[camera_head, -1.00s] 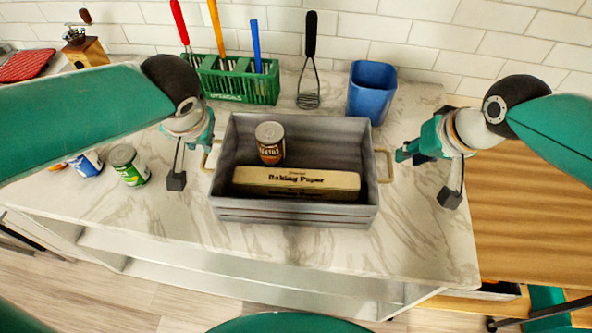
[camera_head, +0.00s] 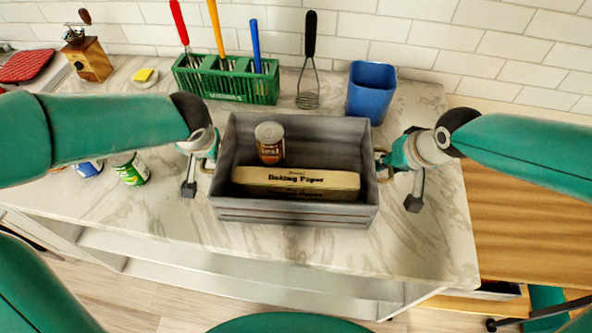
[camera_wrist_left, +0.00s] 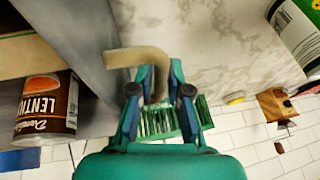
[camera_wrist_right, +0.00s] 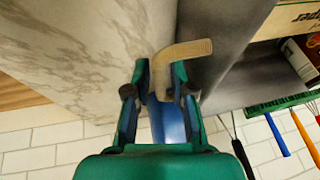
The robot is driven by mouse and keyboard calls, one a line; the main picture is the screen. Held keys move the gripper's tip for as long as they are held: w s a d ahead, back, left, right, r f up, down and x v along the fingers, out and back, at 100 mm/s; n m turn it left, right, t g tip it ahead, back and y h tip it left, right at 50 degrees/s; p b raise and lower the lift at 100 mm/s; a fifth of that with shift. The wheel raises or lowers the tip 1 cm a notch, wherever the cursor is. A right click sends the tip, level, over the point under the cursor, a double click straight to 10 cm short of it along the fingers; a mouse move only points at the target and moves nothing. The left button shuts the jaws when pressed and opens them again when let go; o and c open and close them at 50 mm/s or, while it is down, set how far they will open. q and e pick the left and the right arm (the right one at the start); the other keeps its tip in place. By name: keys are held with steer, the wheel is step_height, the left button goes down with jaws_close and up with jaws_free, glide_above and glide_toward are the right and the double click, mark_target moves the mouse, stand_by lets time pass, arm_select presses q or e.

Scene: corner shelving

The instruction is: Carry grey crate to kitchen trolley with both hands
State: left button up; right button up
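The grey crate (camera_head: 292,216) sits on the marble counter. It holds a brown-labelled can (camera_head: 269,144) and a Baking Paper box (camera_head: 296,183). My left gripper (camera_head: 209,160) is at the crate's left handle; in the left wrist view its fingers (camera_wrist_left: 155,88) stand either side of the bent tan handle (camera_wrist_left: 136,56), with a gap showing. My right gripper (camera_head: 388,163) is at the right handle; in the right wrist view its fingers (camera_wrist_right: 161,85) straddle that handle (camera_wrist_right: 190,49), apart. A wood-topped unit (camera_head: 520,215), perhaps the kitchen trolley, stands right of the counter.
Counter in front is clear.

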arm_select(q)
jaws_close()
arm_select(e)
jaws_close()
arm_select(q)
steer(key=shift+r, duration=0.15)
arm_select(e)
steer(key=shift+w+r, duration=0.1)
steer(key=shift+r, duration=0.1)
